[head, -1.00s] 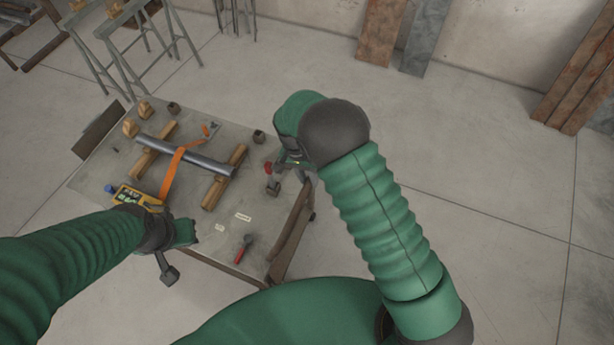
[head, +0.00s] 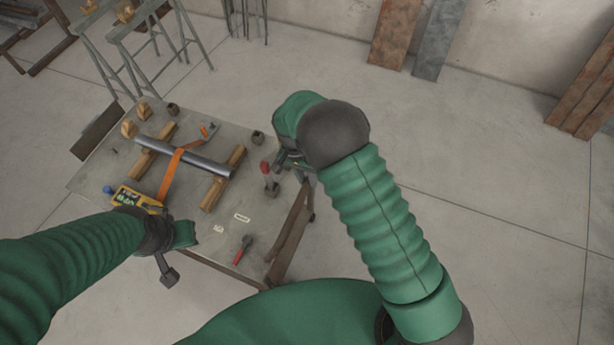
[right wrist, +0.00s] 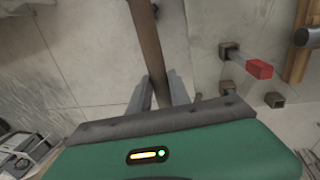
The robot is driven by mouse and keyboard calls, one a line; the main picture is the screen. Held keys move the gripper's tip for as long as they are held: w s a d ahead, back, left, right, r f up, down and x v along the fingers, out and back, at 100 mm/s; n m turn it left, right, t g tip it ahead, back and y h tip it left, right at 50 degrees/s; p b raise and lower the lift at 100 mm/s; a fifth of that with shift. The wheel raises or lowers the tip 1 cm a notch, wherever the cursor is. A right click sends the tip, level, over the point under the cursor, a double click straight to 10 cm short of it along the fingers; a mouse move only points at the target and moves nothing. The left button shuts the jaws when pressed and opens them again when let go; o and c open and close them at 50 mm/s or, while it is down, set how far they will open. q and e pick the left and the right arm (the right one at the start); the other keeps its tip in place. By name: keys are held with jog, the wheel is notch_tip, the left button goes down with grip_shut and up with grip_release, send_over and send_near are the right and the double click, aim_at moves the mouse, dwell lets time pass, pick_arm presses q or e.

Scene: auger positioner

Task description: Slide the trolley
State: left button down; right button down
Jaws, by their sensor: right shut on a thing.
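The trolley (head: 215,225) is a grey-topped table with a brown side bar (head: 290,225) along its right edge. My right gripper (head: 290,170) is at the far end of this bar, mostly hidden by my arm in the head view. In the right wrist view my right gripper (right wrist: 160,92) has its two grey fingers on either side of the brown bar (right wrist: 146,40), shut on it. My left gripper (head: 178,255) is at the trolley's near edge; its finger gap is unclear.
On the trolley are a grey pipe (head: 185,157) on wooden blocks, an orange strap (head: 172,175), a yellow device (head: 132,196) and a red-handled tool (head: 242,249). Grey trestles (head: 150,45) stand behind. Panels lean on the far wall. The floor at right is clear.

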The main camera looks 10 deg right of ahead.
jog(key=shift+w+a, duration=0.15)
jog(key=shift+a, duration=0.15)
jog(key=c, duration=1.3)
grip_release()
jog(key=shift+a, duration=0.1)
pick_arm(q)
jog(key=shift+w+a+f, duration=0.1)
jog(key=shift+a+f, duration=0.05)
jog(key=shift+a, duration=0.4)
pick_arm(e)
jog(key=shift+o, duration=0.3)
pick_arm(q)
jog(key=b+x, duration=0.3)
jog(key=shift+s, duration=0.4)
pick_arm(e)
notch_tip(320, 180, up, 16)
jog(key=w+a, duration=0.2)
jog(key=a, duration=0.1)
jog(key=shift+r, duration=0.25)
pick_arm(q)
jog(key=shift+d, duration=0.15)
pick_arm(e)
jog(key=shift+w+d, duration=0.1)
